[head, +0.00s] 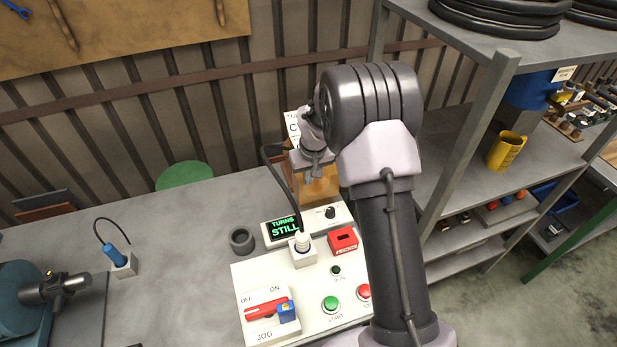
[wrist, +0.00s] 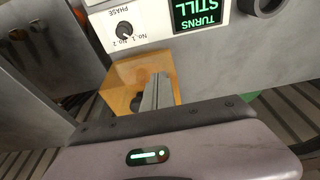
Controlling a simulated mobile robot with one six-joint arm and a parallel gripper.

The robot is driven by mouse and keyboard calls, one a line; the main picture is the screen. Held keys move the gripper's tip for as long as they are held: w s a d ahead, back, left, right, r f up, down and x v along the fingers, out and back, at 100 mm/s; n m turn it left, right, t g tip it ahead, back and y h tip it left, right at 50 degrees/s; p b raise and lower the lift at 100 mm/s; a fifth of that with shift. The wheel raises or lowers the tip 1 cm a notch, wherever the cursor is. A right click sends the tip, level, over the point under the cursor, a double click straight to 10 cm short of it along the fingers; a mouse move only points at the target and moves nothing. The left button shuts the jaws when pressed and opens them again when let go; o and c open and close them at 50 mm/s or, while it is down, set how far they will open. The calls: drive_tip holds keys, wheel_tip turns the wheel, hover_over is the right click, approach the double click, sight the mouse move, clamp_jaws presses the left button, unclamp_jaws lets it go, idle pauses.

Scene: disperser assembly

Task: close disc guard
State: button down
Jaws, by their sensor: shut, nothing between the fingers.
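An amber see-through box, which looks like the disc guard (head: 322,190), stands behind the control panel in the head view. It also shows in the wrist view (wrist: 128,72), at upper left of centre. My gripper (head: 316,172) is shut and empty, pointing down at the amber box and partly covering it. In the wrist view my shut fingers (wrist: 157,88) overlap the box; I cannot tell whether they touch it. The disc cannot be made out, and I cannot tell how far the guard is open. My arm hides the right side of this area.
The control panel (head: 260,280) stands in front, with a red switch handle (head: 265,308), a green button (head: 330,304) and a "STILL" display (head: 284,227). A dark ring (head: 242,240) lies left of it. A metal shelf (head: 450,170) stands to the right.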

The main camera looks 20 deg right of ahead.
drive_tip(key=s+a+r+m, duration=0.1)
drive_tip(key=s+r, duration=0.3)
drive_tip(key=r, duration=0.4)
drive_tip(key=s+a+r, duration=0.2)
drive_tip(key=s+r, duration=0.2)
drive_tip(key=r, duration=0.4)
drive_tip(key=s+a+f+m+t+b, duration=0.1)
drive_tip(key=s+b, duration=0.3)
drive_tip(key=s, duration=0.4)
drive_tip(key=s+a+f+m+t+y+b, duration=0.1)
drive_tip(key=s+a+b, duration=0.3)
drive_tip(key=s, duration=0.5)
drive_tip(key=s+a+f+m+t+y+b, duration=0.1)
drive_tip(key=s+a+b, duration=0.2)
drive_tip(key=s, duration=0.6)
drive_tip(key=shift+s+f+b, duration=0.2)
drive_tip(key=shift+f+b, duration=0.05)
drive_tip(key=shift+b, duration=0.25)
